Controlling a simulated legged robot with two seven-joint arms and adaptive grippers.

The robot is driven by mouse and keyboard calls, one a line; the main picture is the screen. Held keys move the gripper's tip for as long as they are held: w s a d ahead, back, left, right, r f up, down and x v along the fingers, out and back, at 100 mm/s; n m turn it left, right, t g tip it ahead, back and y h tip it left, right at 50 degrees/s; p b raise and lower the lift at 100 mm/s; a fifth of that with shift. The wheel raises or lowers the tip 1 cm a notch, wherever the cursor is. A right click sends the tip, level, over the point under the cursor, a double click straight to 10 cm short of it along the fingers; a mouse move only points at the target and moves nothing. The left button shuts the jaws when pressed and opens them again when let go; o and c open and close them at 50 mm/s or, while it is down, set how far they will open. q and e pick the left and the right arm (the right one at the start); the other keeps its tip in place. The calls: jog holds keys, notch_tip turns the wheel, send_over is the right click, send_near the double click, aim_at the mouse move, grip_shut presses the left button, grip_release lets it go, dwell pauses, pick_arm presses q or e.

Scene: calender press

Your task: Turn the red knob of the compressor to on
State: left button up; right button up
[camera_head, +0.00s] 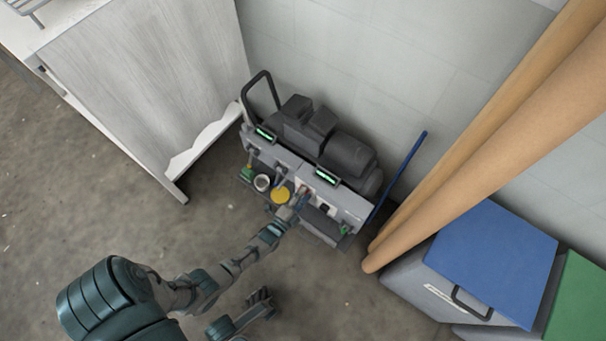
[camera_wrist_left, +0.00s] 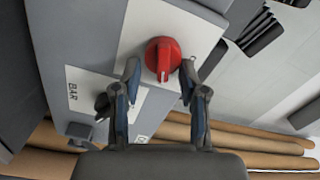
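The compressor (camera_head: 333,195) stands on the floor against the wall in the head view, grey with dark tanks on top. Its red knob (camera_wrist_left: 163,60) sits on a white plate in the left wrist view, with a pale mark on its lower part. My left gripper (camera_wrist_left: 160,72) is open, one finger on each side of the knob. I see gaps between the fingertips and the knob, so it does not look gripped. In the head view my left gripper (camera_head: 302,194) reaches the compressor's front panel and covers most of the knob.
A wooden cabinet (camera_head: 150,75) stands to the left of the compressor. Long tan rolls (camera_head: 480,140) lean at the right, near a blue-lidded bin (camera_head: 490,255) and a green one (camera_head: 582,300). A blue rod (camera_head: 400,175) leans beside the compressor.

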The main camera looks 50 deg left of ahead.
pick_arm(q)
jog(key=shift+o, duration=1.2)
jog(key=shift+d+f, duration=0.1)
jog(key=shift+f, duration=0.05)
jog(key=v, duration=1.2)
jog(key=shift+w, duration=0.1)
